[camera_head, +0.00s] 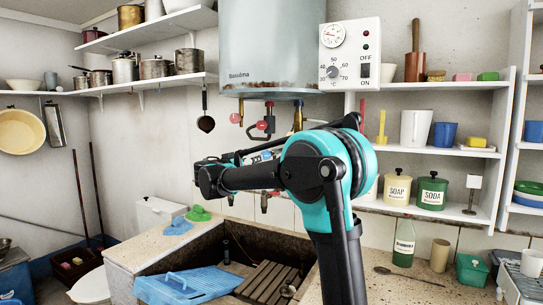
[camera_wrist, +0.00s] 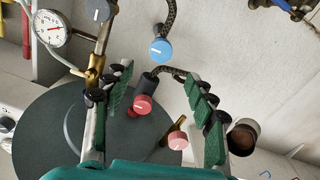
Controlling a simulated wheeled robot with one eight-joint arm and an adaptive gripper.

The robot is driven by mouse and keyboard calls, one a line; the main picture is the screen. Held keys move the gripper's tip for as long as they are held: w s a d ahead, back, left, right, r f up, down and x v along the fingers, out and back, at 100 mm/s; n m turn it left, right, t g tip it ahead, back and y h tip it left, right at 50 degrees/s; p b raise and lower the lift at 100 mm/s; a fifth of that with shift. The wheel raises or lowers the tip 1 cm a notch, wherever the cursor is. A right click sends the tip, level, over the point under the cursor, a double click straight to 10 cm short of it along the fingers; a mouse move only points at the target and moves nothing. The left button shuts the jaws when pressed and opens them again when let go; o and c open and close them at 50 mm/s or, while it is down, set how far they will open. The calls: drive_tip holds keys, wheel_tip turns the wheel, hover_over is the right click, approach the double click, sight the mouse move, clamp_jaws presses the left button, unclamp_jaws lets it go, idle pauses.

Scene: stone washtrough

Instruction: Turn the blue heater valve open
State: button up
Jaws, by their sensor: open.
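The blue heater valve (camera_wrist: 161,50) is a round blue knob on a dark braided hose in the wrist view. My gripper (camera_wrist: 158,76) is open there, its two green-padded fingers spread wide. The blue knob lies just beyond the fingertips, roughly between them, and I see no contact. A red knob (camera_wrist: 142,104) and a second red knob (camera_wrist: 178,140) also show between the fingers. In the head view the grey heater (camera_head: 268,45) hangs on the wall with pipes and red knobs below it. My arm covers part of that area, and I cannot make out the blue knob there.
A round gauge (camera_wrist: 50,28) and a grey knob (camera_wrist: 98,10) are close to the left finger. A control box (camera_head: 350,55) is right of the heater. Shelves with pots and jars flank both sides.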

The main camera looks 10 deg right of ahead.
drive_tip(key=x, duration=1.6)
drive_tip(key=shift+w+d, duration=0.25)
drive_tip(key=shift+w, duration=0.1)
drive_tip(key=shift+f, duration=0.1)
drive_tip(key=c, duration=1.2)
